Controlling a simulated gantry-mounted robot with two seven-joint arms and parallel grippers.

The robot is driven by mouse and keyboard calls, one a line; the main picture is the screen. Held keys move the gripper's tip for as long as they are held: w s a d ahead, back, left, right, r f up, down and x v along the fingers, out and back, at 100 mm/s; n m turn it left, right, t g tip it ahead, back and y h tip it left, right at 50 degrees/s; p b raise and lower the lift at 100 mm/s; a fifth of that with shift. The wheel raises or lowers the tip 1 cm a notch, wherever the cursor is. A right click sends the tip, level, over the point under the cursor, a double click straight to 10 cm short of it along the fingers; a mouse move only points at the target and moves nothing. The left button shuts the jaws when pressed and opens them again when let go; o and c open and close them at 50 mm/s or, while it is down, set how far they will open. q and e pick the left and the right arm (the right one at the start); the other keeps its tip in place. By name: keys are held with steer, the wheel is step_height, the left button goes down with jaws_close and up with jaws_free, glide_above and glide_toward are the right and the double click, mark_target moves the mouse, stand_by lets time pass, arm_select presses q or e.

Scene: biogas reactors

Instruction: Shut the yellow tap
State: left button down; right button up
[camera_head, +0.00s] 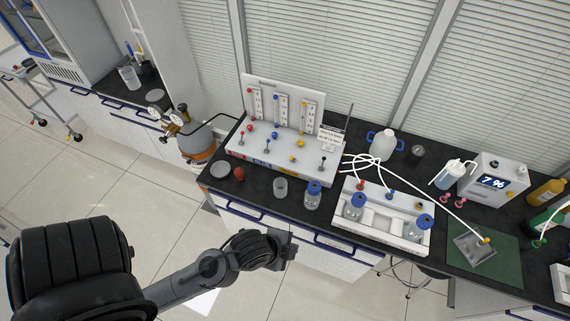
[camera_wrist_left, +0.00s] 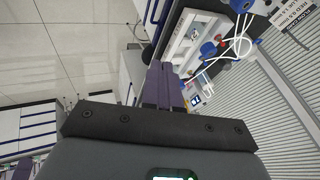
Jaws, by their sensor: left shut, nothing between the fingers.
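A white gas panel (camera_head: 285,97) with an upright back and a stepped base stands on the black bench in the head view. Red, blue and yellow knobs sit on its base; a yellow knob (camera_head: 300,143) is toward the right, with another yellow one (camera_head: 291,157) just in front. Which way the yellow tap is turned is too small to tell. My left gripper (camera_head: 289,251) is shut and empty, in front of the bench and apart from the panel. Its shut purple fingers (camera_wrist_left: 163,85) show in the left wrist view. My right gripper is not in view.
A white rack (camera_head: 382,224) with blue-capped bottles and white tubes stands right of the panel. A beaker (camera_head: 280,187) and a blue-capped bottle (camera_head: 313,194) stand at the bench's front edge. A gas cylinder (camera_head: 196,148) stands left of the bench.

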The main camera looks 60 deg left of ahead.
arm_select(q)
steer(key=w+a+f+m+t+y+b, duration=0.1)
steer(key=w+a+f+m+t+b, duration=0.1)
steer(key=w+a+f+m+b, duration=0.4)
steer(key=w+a+f+m+t+y+b, duration=0.15)
steer(key=a+f+m+b, duration=0.25)
steer(key=a+f+m, duration=0.45)
steer(key=w+a+f+m+t+b, duration=0.1)
steer(key=w+a+f+m+b, duration=0.1)
steer(key=a+b, duration=0.4)
steer(key=w+a+f+m+t+y+b, duration=0.1)
steer(key=w+a+f+m+b, duration=0.1)
steer(key=a, duration=0.6)
steer(key=w+a+f+m+t+y+b, duration=0.1)
steer(key=w+a+f+m+b, duration=0.1)
steer(key=w+a+m+b, duration=0.2)
steer(key=shift+w+a+m+t+b, duration=0.3)
steer(key=shift+a+m+b, duration=0.85)
steer(key=shift+b, duration=1.65)
steer(key=shift+a+f+n, duration=0.1)
steer(key=shift+a+n, duration=0.2)
steer(key=b, duration=0.2)
glide_toward(292, 158)
step_height(292, 158, down, 3)
steer(key=w+a, duration=0.2)
steer(key=w, duration=0.1)
steer(key=shift+x, duration=1.15)
